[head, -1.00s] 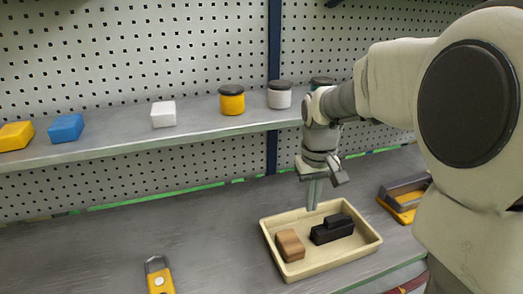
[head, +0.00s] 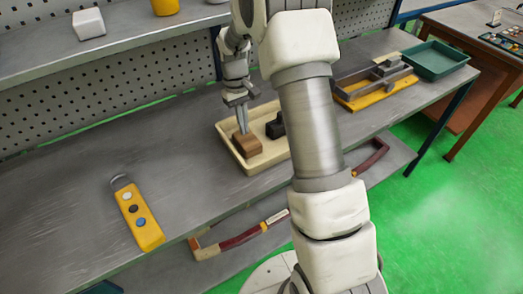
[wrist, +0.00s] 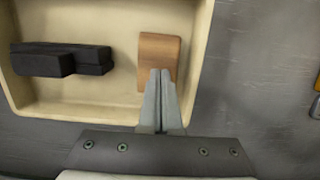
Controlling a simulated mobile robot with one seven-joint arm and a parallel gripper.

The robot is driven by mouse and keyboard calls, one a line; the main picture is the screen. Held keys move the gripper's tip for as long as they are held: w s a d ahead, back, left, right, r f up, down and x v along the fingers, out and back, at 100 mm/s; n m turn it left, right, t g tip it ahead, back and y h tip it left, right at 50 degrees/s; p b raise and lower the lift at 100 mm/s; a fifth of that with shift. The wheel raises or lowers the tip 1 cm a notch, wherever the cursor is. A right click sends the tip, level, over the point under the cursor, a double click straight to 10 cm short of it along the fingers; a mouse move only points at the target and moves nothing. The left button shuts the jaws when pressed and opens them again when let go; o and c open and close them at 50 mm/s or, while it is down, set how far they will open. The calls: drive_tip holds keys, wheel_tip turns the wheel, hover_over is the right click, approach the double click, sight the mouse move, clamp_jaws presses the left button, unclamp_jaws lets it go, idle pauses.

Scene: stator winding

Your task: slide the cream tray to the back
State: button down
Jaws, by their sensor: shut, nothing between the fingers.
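The cream tray (head: 268,164) lies on the grey workbench, partly hidden by my arm in the head view; its wall also shows in the wrist view (wrist: 203,45). A brown wooden block (head: 247,144) sits in its left part, and a black stepped block (head: 275,127) lies to the right, partly covered by my arm. Both show in the wrist view, brown (wrist: 158,55) and black (wrist: 62,59). My gripper (head: 242,131) is shut and empty, pointing down over the tray by the brown block. In the wrist view its fingertips (wrist: 160,72) overlap the block's edge; I cannot tell whether they touch.
A yellow device with buttons (head: 139,212) lies at the left on the bench. A yellow-and-grey fixture (head: 375,85) and a green tray (head: 435,59) are to the right. A shelf (head: 110,48) runs above the back. The bench between device and tray is clear.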

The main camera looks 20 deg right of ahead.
hover_over(263, 169)
drive_tip(key=shift+w+f, duration=0.35)
drive_tip(key=shift+f, duration=0.45)
drive_tip(key=shift+f, duration=0.1)
drive_tip(key=w, duration=0.4)
drive_tip(key=w+a+p, duration=0.1)
drive_tip(key=w, duration=0.3)
drive_tip(key=w+a, duration=0.1)
drive_tip(key=w, duration=0.4)
drive_tip(key=shift+a+p, duration=0.25)
drive_tip(key=shift+p, duration=0.1)
drive_tip(key=shift+s, duration=0.1)
drive_tip(key=shift+d, duration=0.1)
